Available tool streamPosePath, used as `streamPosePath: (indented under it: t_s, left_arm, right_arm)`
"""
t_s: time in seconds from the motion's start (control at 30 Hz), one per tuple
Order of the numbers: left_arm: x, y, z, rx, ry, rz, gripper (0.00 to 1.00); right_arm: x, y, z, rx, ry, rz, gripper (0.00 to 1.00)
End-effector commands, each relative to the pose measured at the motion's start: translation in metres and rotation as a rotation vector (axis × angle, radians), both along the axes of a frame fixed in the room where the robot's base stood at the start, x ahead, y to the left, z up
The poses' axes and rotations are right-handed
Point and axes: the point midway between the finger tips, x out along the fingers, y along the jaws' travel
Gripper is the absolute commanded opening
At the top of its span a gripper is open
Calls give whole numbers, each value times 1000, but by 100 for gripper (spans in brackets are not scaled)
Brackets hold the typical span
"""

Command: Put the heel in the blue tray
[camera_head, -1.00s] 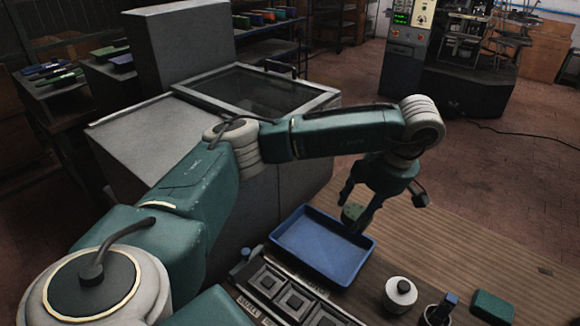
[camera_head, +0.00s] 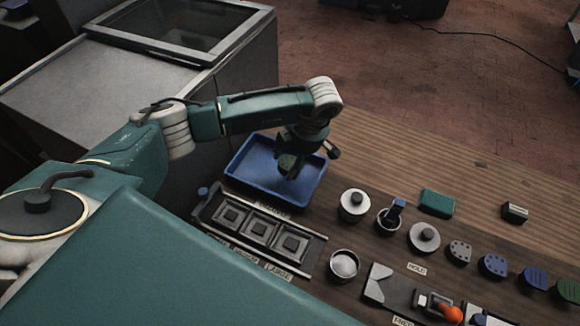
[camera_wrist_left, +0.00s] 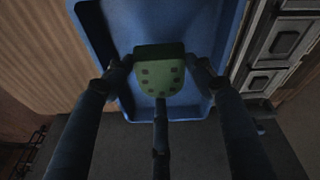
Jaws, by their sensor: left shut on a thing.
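The heel (camera_wrist_left: 160,78) is a green rounded block with several dark square marks, and it also shows small in the head view (camera_head: 286,161). My left gripper (camera_head: 289,168) is shut on the heel and points down over the blue tray (camera_head: 240,176). In the left wrist view the fingers of the gripper (camera_wrist_left: 160,75) hold the heel from both sides, with the blue tray (camera_wrist_left: 222,40) behind it. Whether the heel touches the tray floor I cannot tell. My right gripper is not in view.
A rack with square dies (camera_head: 262,231) stands in front of the tray. A white lidded jar (camera_head: 355,205), a cup with a blue-handled tool (camera_head: 391,217) and a green block (camera_head: 437,203) are to the right. A grey cabinet (camera_head: 235,75) stands behind the tray.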

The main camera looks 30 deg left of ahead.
Motion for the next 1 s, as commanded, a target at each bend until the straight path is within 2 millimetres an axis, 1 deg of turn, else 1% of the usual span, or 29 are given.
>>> streamPosePath:
  t_s: [0.07,0.2,0.33,0.43,0.63,0.77,0.8,0.87,1.0]
  left_arm:
    - [-1,0,-6,1,2,1,26]
    - [-1,0,-26,1,4,1,26]
    - [-1,0,-42,2,3,1,26]
    - [0,0,-46,1,0,0,26]
    - [0,0,-46,1,0,0,26]
    - [0,0,-51,1,0,0,26]
    - [0,0,-49,1,0,0,60]
    - [0,0,-49,1,0,0,72]
    - [0,0,-49,1,0,0,73]
  right_arm:
    - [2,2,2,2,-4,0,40]
    - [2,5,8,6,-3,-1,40]
    - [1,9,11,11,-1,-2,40]
    - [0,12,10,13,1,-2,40]
    - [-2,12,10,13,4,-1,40]
    - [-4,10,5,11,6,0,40]
    - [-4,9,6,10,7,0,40]
    - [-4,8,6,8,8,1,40]
    - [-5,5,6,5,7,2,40]
